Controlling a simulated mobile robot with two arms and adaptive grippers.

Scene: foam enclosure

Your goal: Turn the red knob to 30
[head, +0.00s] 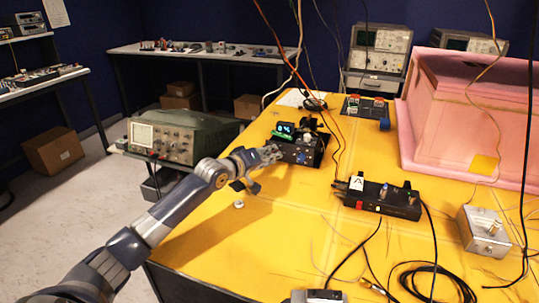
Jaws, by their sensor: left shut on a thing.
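A black box with small lit displays (306,146) stands on the yellow table near its far left edge. My left gripper (272,154) reaches in from the left and is at the left front side of this box. It is shut on a small part there, which its fingers hide. I cannot make out a red knob at the fingers, and the display's figures are too small to read surely. My right gripper is not in view.
On the yellow table (240,240) are a black control box (382,197), a silver box (483,230) and loose cables. Wires hang from above. Pink foam (455,110) walls the right back. A green oscilloscope (178,136) stands left of the table, close behind my left arm.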

